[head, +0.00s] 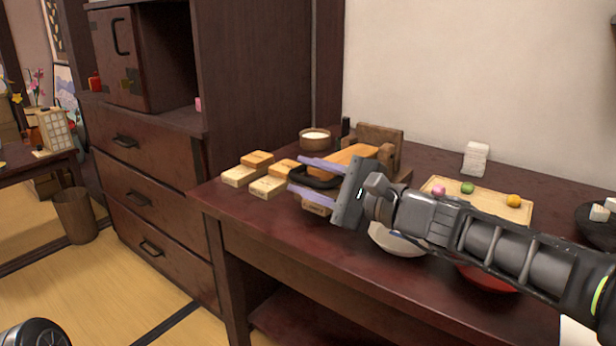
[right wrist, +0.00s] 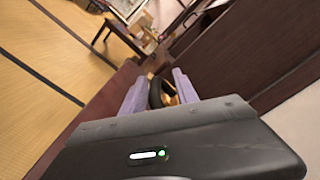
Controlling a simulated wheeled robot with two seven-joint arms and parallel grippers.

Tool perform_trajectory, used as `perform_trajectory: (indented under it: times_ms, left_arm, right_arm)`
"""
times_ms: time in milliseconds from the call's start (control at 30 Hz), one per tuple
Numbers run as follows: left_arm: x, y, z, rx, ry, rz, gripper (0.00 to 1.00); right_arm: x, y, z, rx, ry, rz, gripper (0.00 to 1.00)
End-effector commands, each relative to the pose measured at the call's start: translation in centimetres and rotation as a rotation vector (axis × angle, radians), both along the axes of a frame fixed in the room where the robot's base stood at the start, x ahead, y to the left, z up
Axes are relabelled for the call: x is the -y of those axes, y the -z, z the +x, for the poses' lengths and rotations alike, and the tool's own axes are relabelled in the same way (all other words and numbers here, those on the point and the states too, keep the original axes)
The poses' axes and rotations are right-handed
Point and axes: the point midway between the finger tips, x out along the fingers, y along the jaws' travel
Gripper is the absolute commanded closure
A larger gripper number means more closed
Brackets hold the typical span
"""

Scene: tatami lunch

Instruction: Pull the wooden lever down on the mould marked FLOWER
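A small bowl of white stuff (head: 315,138) stands behind the moulds. A pale board with coloured balls (head: 436,187), a white bowl (head: 394,241) and a red dish (head: 490,279) lie to the right, near my arm. A dark cabinet (head: 150,160) stands left of the table (head: 242,219).

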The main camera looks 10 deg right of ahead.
Motion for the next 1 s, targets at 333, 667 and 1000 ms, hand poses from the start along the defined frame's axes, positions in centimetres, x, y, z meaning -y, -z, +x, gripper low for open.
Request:
perform_trajectory:
  times_ms: [333, 667, 1000]
  left_arm:
    - [0.0, -0.9, -0.1, -0.001, 0.001, 0.001, 0.17]
    - [0.1, -1.6, -0.3, -0.001, 0.002, 0.003, 0.17]
    - [0.1, -1.5, -0.3, -0.001, 0.002, 0.003, 0.17]
  right_arm:
    - [2.7, -0.3, -2.5, 0.001, 0.004, 0.0, 0.64]
    - [5.5, -0.1, -5.4, -0.001, 0.002, 0.001, 0.64]
    - [5.6, 0.0, -5.5, 0.0, 0.001, 0.001, 0.64]
